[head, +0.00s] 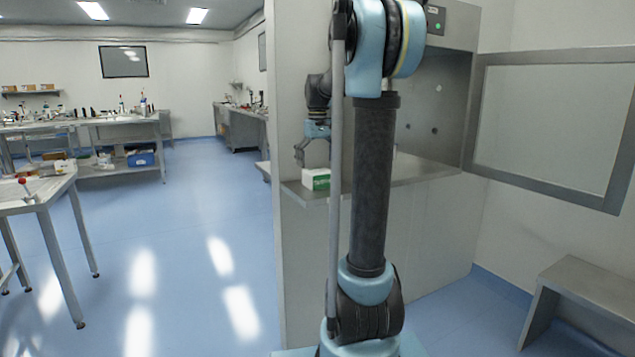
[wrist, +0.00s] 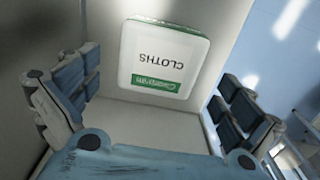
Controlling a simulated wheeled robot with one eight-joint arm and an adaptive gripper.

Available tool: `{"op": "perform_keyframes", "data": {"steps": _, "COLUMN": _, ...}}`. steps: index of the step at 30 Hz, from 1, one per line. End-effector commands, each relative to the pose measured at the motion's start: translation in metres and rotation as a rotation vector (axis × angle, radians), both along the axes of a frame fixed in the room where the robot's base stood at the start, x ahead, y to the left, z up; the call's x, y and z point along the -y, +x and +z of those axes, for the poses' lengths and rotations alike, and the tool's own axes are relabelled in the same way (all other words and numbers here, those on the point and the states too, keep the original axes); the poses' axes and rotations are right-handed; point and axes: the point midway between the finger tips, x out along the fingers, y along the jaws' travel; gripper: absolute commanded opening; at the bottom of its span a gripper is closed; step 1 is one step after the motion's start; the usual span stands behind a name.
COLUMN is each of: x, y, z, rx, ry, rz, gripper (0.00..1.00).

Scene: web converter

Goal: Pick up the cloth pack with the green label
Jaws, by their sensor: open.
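The cloth pack (head: 316,179) is a small white pack with a green side, sitting at the left front corner of the grey metal ledge (head: 410,171). In the wrist view the cloth pack (wrist: 162,58) shows its white face with the upside-down word CLOTHS and a green label strip. My gripper (head: 300,152) is just above and slightly left of the pack in the head view. In the wrist view its fingers (wrist: 155,105) stand apart on the left and right of the view, with the pack beyond and between them. Nothing is held. My arm hides part of the ledge.
A grey panel (head: 297,90) rises beside the ledge. A framed window door (head: 555,130) stands open at the right, above a low metal bench (head: 590,285). Workbenches (head: 125,121) with bottles and boxes stand at the left. The blue floor between is clear.

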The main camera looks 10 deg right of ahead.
Motion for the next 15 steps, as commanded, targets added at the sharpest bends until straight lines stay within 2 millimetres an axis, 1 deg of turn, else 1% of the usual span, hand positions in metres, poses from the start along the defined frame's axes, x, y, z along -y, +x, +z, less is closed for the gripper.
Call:
{"op": "perform_keyframes", "data": {"steps": 5, "x": 0.000, "y": 0.000, "z": -0.010, "rx": 0.000, "ry": 0.000, "rz": 0.000, "gripper": 1.00}}
{"op": "perform_keyframes", "data": {"steps": 12, "x": 0.002, "y": -0.003, "z": -0.042, "rx": 0.000, "ry": 0.000, "rz": 0.000, "gripper": 1.00}}
{"op": "perform_keyframes", "data": {"steps": 15, "x": 0.002, "y": -0.002, "z": -0.051, "rx": 0.000, "ry": 0.000, "rz": 0.000, "gripper": 1.00}}
